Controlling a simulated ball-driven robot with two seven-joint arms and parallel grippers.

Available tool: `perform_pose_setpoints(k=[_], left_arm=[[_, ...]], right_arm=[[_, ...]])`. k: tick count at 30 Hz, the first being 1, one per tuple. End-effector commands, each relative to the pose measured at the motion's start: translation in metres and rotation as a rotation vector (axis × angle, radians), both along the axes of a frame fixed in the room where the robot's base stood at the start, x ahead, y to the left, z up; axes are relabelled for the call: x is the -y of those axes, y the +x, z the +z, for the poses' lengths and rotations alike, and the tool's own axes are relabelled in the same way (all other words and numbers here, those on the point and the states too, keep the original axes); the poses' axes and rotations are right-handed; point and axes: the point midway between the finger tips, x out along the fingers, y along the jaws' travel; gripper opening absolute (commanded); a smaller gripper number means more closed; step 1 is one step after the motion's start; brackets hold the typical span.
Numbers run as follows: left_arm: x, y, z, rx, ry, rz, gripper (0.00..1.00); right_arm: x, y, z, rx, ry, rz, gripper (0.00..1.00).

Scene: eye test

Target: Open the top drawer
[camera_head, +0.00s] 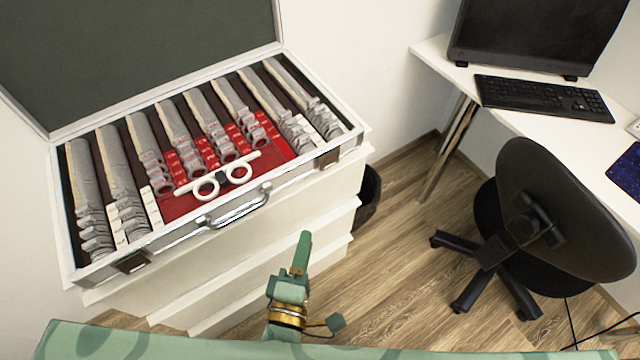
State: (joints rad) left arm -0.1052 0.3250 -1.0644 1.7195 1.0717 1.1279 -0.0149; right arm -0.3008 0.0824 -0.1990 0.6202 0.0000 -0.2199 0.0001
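A white drawer cabinet (330,254) stands against the wall at the left. Its top drawer (325,197) shows as a white front just below the open lens case; it looks shut, and I see no handle on it. My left gripper (303,245) is green with a brass-coloured ring at the wrist. It is in front of the cabinet, low in the middle, with its tip pointing up and seemingly apart from the drawer fronts. It shows edge-on, so its finger gap is hidden. My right gripper is not in view.
An open lens case (275,190) with rows of lenses and a white trial frame (222,180) lies on the cabinet. A dark bin (369,198) stands right of the cabinet. A black chair (560,215) and white desk (520,118) are at right. Wood floor between is clear.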

Motion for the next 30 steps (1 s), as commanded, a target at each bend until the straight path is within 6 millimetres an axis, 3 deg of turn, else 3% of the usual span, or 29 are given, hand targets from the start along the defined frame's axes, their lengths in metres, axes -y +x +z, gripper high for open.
perform_pose_setpoints(k=[9, 15, 21, 30], left_arm=[[0.013, 0.08, -0.001, 0.005, 0.004, 0.0, 0.3], [0.019, 0.12, -0.001, 0.004, 0.006, 0.0, 0.3], [0.022, 0.139, -0.001, 0.001, 0.007, -0.001, 0.3], [0.022, 0.142, 0.0, 0.002, 0.008, -0.001, 0.3]], right_arm=[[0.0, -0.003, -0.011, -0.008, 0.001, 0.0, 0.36], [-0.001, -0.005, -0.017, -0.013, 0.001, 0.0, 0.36], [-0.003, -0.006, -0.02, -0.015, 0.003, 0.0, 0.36], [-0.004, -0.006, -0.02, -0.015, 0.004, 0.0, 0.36]])
